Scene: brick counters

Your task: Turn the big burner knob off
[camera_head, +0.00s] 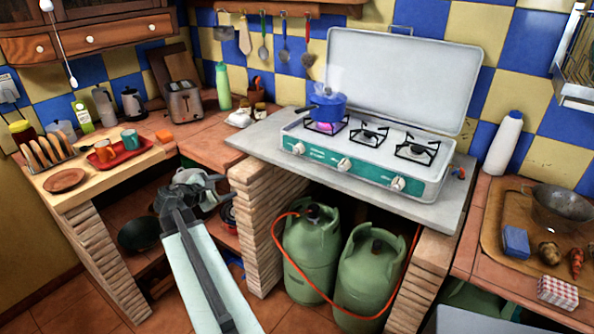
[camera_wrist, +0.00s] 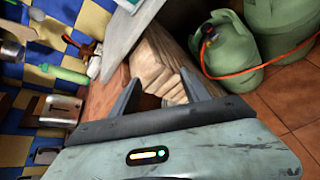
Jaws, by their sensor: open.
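A white and teal camp stove (camera_head: 370,172) with its lid raised stands on a grey slab. Its front has three white knobs: a left knob (camera_head: 299,148), a middle knob (camera_head: 344,165) and a right knob (camera_head: 398,183). A blue pot (camera_head: 328,106) sits on the left burner, where a pinkish-purple flame (camera_head: 324,127) glows. The middle and right burners show no flame. My gripper (camera_head: 192,186) is left of and below the stove, apart from the knobs. In the wrist view my gripper (camera_wrist: 160,92) is open, with nothing between its fingers. The knobs do not show there.
A brick pillar (camera_head: 262,225) and green gas bottles (camera_head: 312,250) with an orange hose stand under the slab. A toaster (camera_head: 185,103) and red tray (camera_head: 112,155) are on the left counter. A colander (camera_head: 562,205) is on the right counter.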

